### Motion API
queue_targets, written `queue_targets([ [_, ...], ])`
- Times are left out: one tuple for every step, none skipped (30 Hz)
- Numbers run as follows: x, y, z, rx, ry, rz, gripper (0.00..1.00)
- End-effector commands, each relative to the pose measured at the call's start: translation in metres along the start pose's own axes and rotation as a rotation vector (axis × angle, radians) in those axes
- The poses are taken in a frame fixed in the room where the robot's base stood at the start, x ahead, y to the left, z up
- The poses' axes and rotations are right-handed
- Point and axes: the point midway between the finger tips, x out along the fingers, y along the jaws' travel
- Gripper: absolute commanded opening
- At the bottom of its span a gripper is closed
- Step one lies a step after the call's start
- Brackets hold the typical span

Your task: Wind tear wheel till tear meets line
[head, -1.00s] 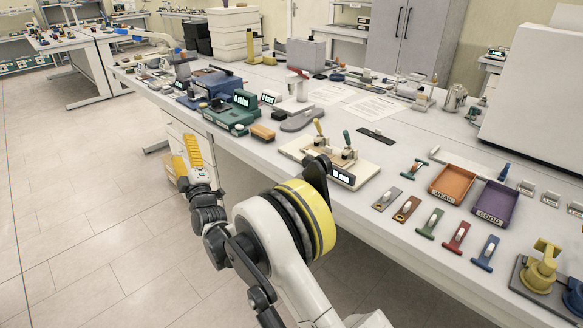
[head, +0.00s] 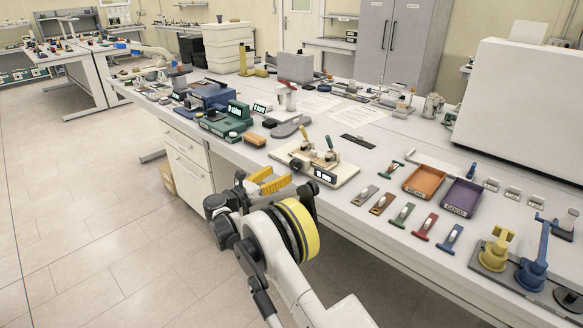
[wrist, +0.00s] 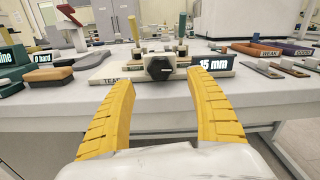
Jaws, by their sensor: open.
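The tear rig is a pale board (head: 345,178) with two upright clamp levers, at the front edge of the bench in the head view. In the head view my gripper (head: 270,180) is just off the bench edge, left of the rig. The tear and line cannot be made out.
Left of the rig lie an orange-brown block (head: 254,139) and a green device (head: 228,120). Right of it are several coloured tools, an orange WEAK tray (head: 425,181) and a purple GOOD tray (head: 462,197).

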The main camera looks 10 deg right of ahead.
Motion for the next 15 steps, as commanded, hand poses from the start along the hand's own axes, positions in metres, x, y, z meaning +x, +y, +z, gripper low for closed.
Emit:
queue_targets([
  [0.011,-0.001,-0.003,0.0,0.001,-0.003,0.65],
  [0.017,-0.001,-0.004,0.001,0.001,-0.002,0.65],
  [0.025,0.0,-0.004,0.001,0.001,-0.002,0.65],
  [0.032,0.0,-0.004,0.001,0.002,-0.002,0.65],
  [0.038,-0.001,-0.004,0.001,0.002,-0.001,0.65],
  [0.046,0.0,-0.004,0.001,0.002,-0.001,0.65],
  [0.051,0.0,-0.004,0.001,0.002,-0.001,0.65],
  [0.057,0.0,-0.004,0.001,0.002,0.0,0.65],
  [0.063,0.0,-0.004,0.001,0.002,0.001,0.65],
  [0.068,0.0,-0.004,0.001,0.002,0.001,0.65],
  [0.071,0.001,-0.004,0.001,0.002,0.001,0.65],
  [0.076,0.001,-0.003,0.001,0.002,0.001,0.65],
  [0.079,0.001,-0.003,0.002,0.002,0.002,0.65],
  [0.081,0.001,-0.003,0.002,0.002,0.002,0.65],
  [0.084,0.001,-0.003,0.002,0.002,0.003,0.65],
])
